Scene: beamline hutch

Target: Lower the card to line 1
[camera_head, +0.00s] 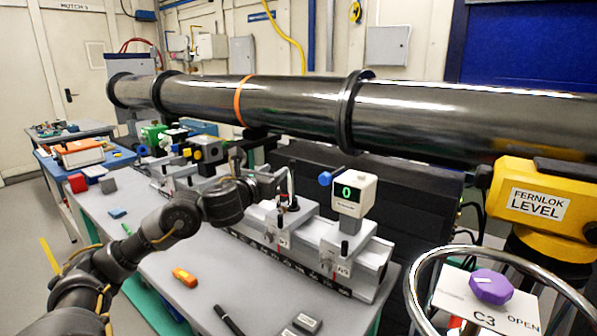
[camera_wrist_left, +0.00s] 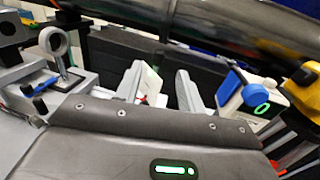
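My left gripper (camera_head: 268,180) reaches over the rail from the left in the head view. In the left wrist view its two pale fingers (camera_wrist_left: 160,88) stand apart with a dark gap between them. A small white piece with a red mark (camera_wrist_left: 152,86) shows beside the left finger; I cannot tell whether it is the card or whether the finger touches it. A slim upright post (camera_head: 291,185) stands on a carriage just right of the gripper. No line marked 1 is readable. My right gripper is not in view.
A white readout box (camera_head: 353,195) with a green 0 and a blue knob stands on the right carriage. A dark pipe (camera_head: 270,100) crosses above. A yellow level (camera_head: 540,200) and a chrome ring with a purple knob (camera_head: 490,286) are at right. The grey table (camera_head: 165,265) holds loose tools.

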